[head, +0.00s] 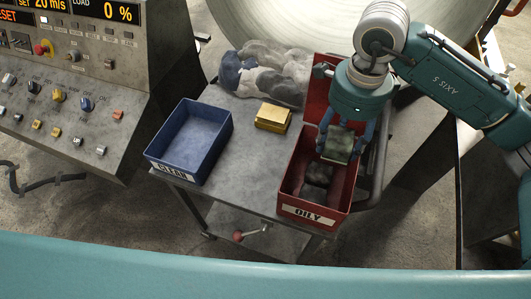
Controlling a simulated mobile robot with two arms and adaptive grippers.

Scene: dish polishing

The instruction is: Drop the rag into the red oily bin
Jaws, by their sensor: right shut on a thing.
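The red bin (285,190) labelled OILY stands on the right side of a grey cart. A dark crumpled thing lies in its bottom. My right gripper (339,141) points down over the far part of this bin. I cannot tell whether the rag's lower edge is below the rim. My left gripper is not in view.
A blue bin (218,144) labelled CLEAN stands at the cart's left. A yellow block (272,117) and a pile of grey and blue cloths (265,75) lie behind. A control console (75,95) stands left. The cart top (245,165) is bare between the bins.

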